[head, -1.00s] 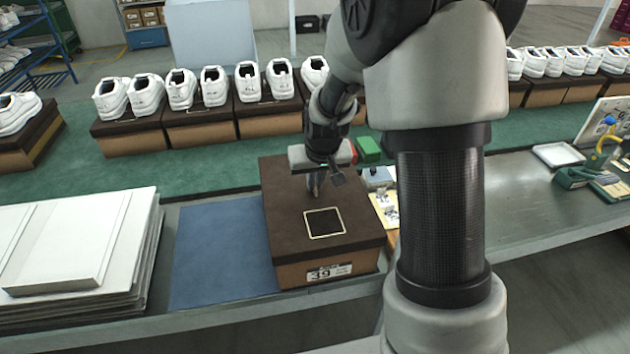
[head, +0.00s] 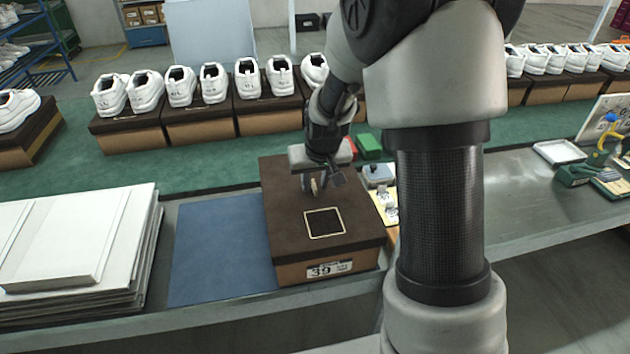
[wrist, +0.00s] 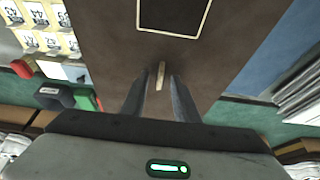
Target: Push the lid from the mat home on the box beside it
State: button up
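The dark brown lid (head: 280,215) with a square gold outline lies over the tan shoe box (head: 295,274), which carries a "39" label. It covers the top and looks about level; I cannot tell if it is fully down. The blue mat (head: 220,250) to its left is bare. My gripper (head: 314,188) is over the far part of the lid, fingers pointing down. In the wrist view, a small tan tab (wrist: 160,76) stands on the lid (wrist: 120,45) between the parted fingertips, with narrow gaps beside it.
A stack of white sheets (head: 80,250) lies left of the mat. Right of the box are a green block (head: 368,146), a grey block (head: 378,175) and numbered cards (head: 388,208). White shoes on boxes (head: 200,130) line the green belt (head: 210,178) behind.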

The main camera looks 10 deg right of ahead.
jog(key=shift+r, duration=0.15)
jog(key=p+v, duration=0.2)
jog(key=v, duration=1.5)
jog(key=s+r+p, duration=0.5)
jog(key=s+r, duration=0.3)
jog(key=s, duration=0.2)
jog(key=s+r+t+p, duration=0.1)
jog(key=s+r+p, duration=0.3)
jog(key=s+r, duration=0.4)
jog(key=s, duration=0.2)
jog(key=shift+s+p, duration=0.3)
jog(key=shift+p, duration=0.1)
jog(key=shift+r, duration=0.1)
